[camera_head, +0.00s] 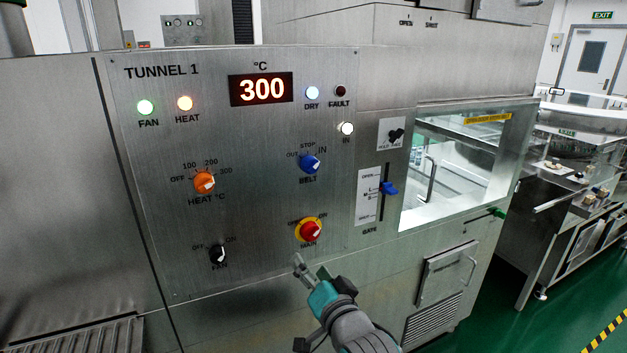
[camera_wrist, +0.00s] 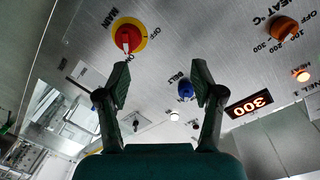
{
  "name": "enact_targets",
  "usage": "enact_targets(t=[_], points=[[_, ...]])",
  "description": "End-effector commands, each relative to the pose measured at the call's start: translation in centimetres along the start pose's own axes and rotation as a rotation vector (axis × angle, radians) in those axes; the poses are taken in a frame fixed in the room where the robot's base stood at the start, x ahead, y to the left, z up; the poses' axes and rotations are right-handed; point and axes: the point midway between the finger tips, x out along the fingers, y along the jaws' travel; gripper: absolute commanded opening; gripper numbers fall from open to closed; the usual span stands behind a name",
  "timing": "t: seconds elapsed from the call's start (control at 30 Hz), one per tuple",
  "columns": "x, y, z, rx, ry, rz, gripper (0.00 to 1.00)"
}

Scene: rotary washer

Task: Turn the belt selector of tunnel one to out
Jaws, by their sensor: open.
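The belt selector (camera_head: 309,164) is a blue knob on the TUNNEL 1 panel, labelled OUT, STOP and IN. Its white pointer is turned to the right, toward IN, and the IN lamp (camera_head: 346,128) is lit. My gripper (camera_head: 310,268) is low in front of the panel, below the red main switch (camera_head: 310,231) and well below the belt selector. In the wrist view my gripper (camera_wrist: 160,80) is open and empty. The blue belt selector (camera_wrist: 185,90) shows beyond the fingers, near the right one, with the picture turned nearly upside down.
The orange heat knob (camera_head: 204,182) and black fan knob (camera_head: 218,254) are at left. The blue gate lever (camera_head: 389,188) sits to the right, beside an open window (camera_head: 460,165). The display (camera_head: 262,89) reads 300. The panel between the knobs is flat and clear.

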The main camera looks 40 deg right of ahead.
Motion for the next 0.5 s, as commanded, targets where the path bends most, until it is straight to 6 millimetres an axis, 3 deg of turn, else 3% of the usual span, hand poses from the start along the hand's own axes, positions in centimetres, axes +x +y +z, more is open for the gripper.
enact_targets(t=[0.03, 0.3, 0.5], points=[[0.8, -0.9, -1.9, 0.024, 0.020, -0.002, 0.67], [3.0, -4.3, -10.1, 0.157, 0.084, 0.010, 0.67], [3.4, -6.0, -14.2, 0.223, 0.113, 0.016, 0.67]])
